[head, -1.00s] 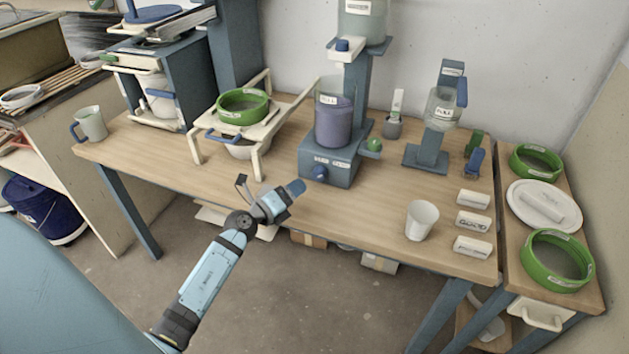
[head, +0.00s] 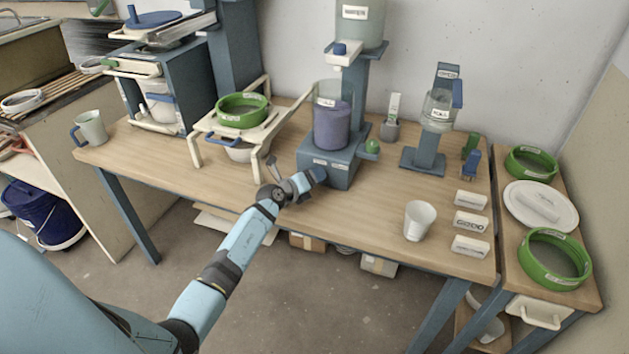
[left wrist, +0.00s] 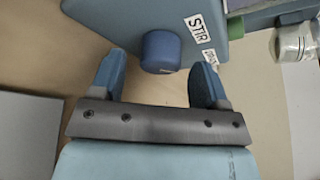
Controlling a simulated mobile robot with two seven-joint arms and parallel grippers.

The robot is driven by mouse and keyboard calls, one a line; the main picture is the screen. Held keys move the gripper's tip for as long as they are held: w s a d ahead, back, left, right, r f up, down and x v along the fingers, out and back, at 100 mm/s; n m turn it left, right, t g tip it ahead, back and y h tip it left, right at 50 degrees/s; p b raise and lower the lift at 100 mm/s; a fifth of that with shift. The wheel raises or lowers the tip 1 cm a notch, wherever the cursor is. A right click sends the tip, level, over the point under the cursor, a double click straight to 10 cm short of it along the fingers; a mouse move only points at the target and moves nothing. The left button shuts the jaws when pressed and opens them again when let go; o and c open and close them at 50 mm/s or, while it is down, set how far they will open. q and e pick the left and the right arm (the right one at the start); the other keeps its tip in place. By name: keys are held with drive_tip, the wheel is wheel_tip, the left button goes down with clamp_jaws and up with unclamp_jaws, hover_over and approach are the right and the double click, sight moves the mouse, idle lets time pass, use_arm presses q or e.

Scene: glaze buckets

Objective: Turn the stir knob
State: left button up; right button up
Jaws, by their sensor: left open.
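The blue stir knob (left wrist: 161,51) sticks out of the front of the blue-grey mixer base (head: 345,171), beside a label reading STIR (left wrist: 197,29). In the head view the knob is largely hidden by my left gripper (head: 311,180), which is close in front of the base. In the left wrist view my left gripper (left wrist: 160,82) is open, with one finger on each side of the knob's near end. A gap shows between each finger and the knob. A purple-filled clear vessel (head: 332,125) stands on the base. My right gripper is not in view.
A green knob (head: 372,146) is on the base's right side. A cream frame with a green sieve (head: 243,109) stands to the left. A white cup (head: 419,220) and white blocks (head: 471,222) are to the right. The table front between is clear.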

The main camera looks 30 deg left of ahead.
use_arm(q)
drive_tip(key=shift+x, duration=0.75)
